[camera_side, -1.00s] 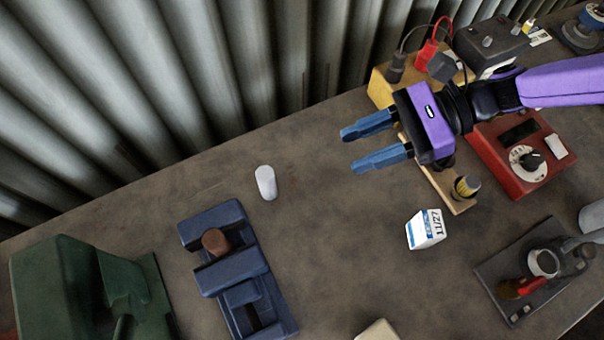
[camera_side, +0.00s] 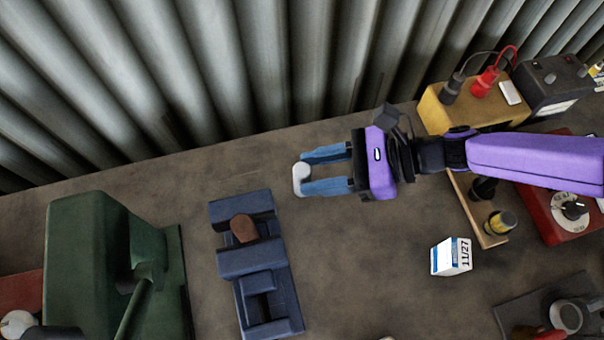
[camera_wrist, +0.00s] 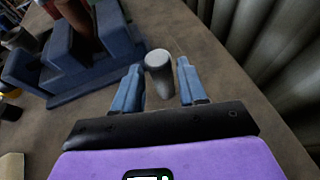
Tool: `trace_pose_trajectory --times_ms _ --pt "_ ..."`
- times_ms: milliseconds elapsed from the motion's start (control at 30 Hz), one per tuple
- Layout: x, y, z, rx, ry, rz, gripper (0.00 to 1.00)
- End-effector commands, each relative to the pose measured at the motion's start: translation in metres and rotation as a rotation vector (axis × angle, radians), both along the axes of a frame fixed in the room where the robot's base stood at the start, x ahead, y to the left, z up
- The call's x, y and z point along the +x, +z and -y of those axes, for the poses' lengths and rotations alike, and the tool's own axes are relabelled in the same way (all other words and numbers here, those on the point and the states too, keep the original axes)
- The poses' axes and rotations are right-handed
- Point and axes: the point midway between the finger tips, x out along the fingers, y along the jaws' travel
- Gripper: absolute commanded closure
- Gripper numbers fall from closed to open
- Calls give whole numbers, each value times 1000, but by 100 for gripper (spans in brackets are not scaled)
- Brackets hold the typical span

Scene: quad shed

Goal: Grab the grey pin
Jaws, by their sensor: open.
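The grey pin (camera_side: 300,177) is a short pale cylinder standing on the workbench. In the side view it shows at the tips of my gripper (camera_side: 302,172), partly hidden by the blue fingers. In the wrist view the grey pin (camera_wrist: 158,73) stands upright between the two fingertips of my gripper (camera_wrist: 160,77), with a gap on each side. My gripper is open, its fingers pointing left in the side view.
A blue fixture (camera_side: 252,262) with a brown peg (camera_side: 244,228) lies left of the pin. A green machine (camera_side: 90,260) stands further left. A small white carton (camera_side: 451,257) sits at right. Corrugated metal wall (camera_side: 250,70) runs behind the bench.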

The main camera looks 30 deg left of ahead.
Motion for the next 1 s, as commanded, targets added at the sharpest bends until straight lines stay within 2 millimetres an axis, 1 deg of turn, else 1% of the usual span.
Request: trace_pose_trajectory --times_ms 200,333,467,667,700,767,800,833,1000 --pt "-12 -19 -19 -2 3 1 58" --pt "-19 -23 -32 0 4 1 58" --pt "-21 -26 -37 -1 1 1 58" --pt "-22 -26 -38 -1 1 0 58" --pt "-22 -26 -38 -1 1 0 62" --pt "-22 -26 -38 -1 1 0 81" --pt "-22 -26 -38 -1 1 0 94" --pt "-22 -26 -38 -1 1 0 100" --pt "-22 -25 -38 2 2 0 100"
